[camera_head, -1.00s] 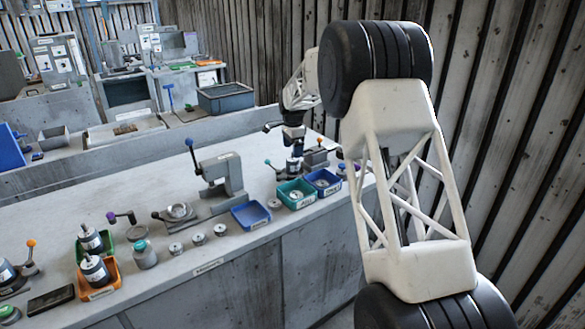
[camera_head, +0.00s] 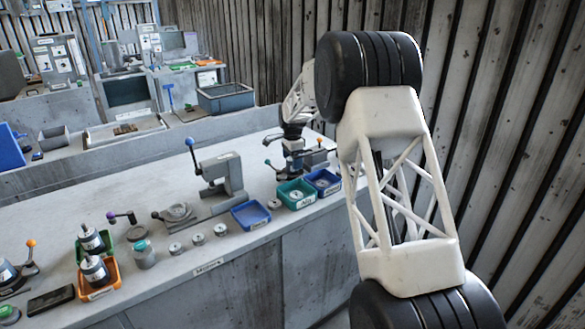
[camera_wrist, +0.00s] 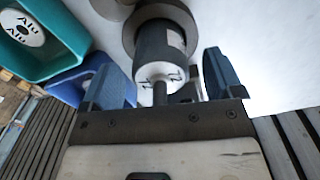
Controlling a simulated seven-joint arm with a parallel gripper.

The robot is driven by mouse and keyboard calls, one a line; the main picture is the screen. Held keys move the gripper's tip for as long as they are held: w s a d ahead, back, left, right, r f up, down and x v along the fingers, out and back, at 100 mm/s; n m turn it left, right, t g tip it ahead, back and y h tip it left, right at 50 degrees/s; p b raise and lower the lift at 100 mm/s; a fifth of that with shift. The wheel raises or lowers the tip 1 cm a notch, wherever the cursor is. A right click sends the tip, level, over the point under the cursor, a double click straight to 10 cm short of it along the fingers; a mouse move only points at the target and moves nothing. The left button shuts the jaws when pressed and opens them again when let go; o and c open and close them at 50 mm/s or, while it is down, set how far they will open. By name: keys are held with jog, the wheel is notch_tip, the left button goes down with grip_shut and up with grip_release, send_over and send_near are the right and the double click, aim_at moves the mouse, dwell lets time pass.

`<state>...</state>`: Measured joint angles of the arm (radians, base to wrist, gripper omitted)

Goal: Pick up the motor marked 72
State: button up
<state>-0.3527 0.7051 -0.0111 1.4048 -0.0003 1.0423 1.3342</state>
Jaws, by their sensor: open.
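My gripper (camera_head: 293,150) is open at the far right end of the bench, pointing down. In the wrist view its two blue-grey fingers (camera_wrist: 161,78) stand on either side of a dark cylindrical motor (camera_wrist: 160,50) with a white end face and a thin shaft towards me. Gaps show between the motor and both fingers. Marks on the white face are too small to read surely. The motor stands on a round grey base. Other dark motors with white tops stand at the left, one in the green tray (camera_head: 92,240) and one in the orange tray (camera_head: 95,268); their marks are unreadable.
An empty blue tray (camera_head: 250,224), a grey press (camera_head: 218,175) and several small metal discs stand further left.

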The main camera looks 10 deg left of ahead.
jog(key=c, duration=1.3)
jog(key=shift+r, duration=0.2)
jog(key=shift+r, duration=4.9)
